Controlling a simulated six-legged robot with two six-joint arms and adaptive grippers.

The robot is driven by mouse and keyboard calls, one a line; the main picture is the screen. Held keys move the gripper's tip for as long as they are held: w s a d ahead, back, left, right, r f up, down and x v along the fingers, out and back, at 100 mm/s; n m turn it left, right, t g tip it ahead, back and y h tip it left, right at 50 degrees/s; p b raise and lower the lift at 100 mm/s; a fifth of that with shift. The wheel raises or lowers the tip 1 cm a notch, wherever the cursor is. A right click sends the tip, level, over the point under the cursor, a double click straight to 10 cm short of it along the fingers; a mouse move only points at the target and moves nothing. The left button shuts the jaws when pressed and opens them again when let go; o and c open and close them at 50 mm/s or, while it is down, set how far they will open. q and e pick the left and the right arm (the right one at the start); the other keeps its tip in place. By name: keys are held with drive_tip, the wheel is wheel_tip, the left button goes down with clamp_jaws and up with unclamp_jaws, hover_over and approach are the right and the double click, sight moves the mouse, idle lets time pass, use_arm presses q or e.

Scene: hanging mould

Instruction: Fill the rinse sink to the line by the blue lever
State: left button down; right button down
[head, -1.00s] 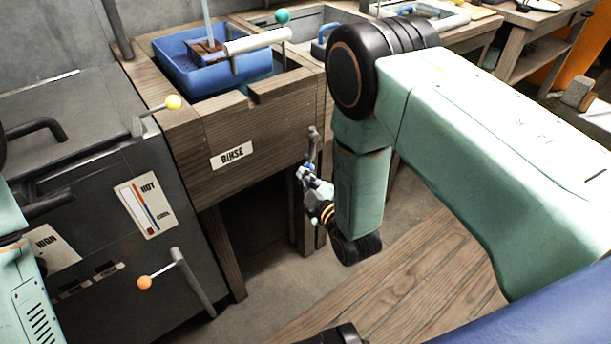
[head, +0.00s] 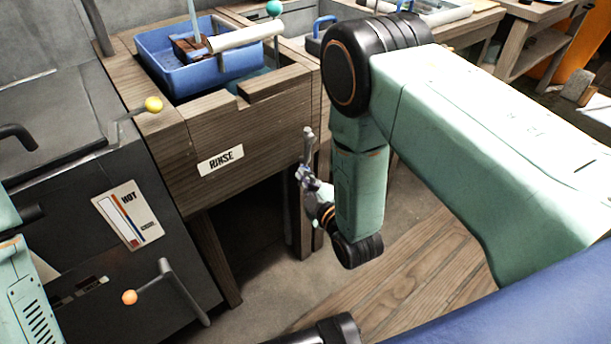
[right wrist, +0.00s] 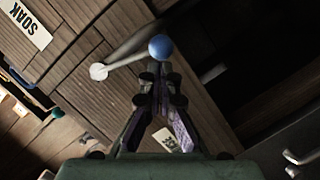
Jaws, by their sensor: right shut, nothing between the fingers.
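The rinse sink (head: 165,140) is a wooden box with a RINSE label (head: 220,160), left of centre in the head view. A strip of teal shows inside it beside a blue tub; no fill line can be made out. The blue lever's ball knob (right wrist: 161,47) and its pale arm (right wrist: 120,63) show in the right wrist view. My right gripper (right wrist: 160,82) is shut and empty, its fingertips just short of the blue knob; I cannot tell whether they touch. In the head view the right gripper (head: 305,174) is small, beside the sink's front right corner. My left gripper is out of view.
A blue tub (head: 215,76) with a brown piece and a pale roller sits over the sink. A SOAK label (right wrist: 25,24) shows in the wrist view. Below the sink is dark open space.

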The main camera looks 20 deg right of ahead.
drive_tip(key=shift+f, duration=0.15)
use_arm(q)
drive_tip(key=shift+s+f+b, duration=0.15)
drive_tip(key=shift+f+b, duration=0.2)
use_arm(e)
drive_tip(key=shift+w+d+f+n+t, duration=0.2)
drive_tip(key=shift+d+f+n, duration=0.1)
drive_tip(key=shift+d+n, duration=0.3)
drive_tip(key=shift+w+d+f+n+t, duration=0.2)
drive_tip(key=shift+d+f+n, duration=0.1)
drive_tip(key=shift+d+n, duration=0.25)
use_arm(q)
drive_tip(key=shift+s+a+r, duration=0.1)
use_arm(e)
drive_tip(key=shift+a, duration=0.15)
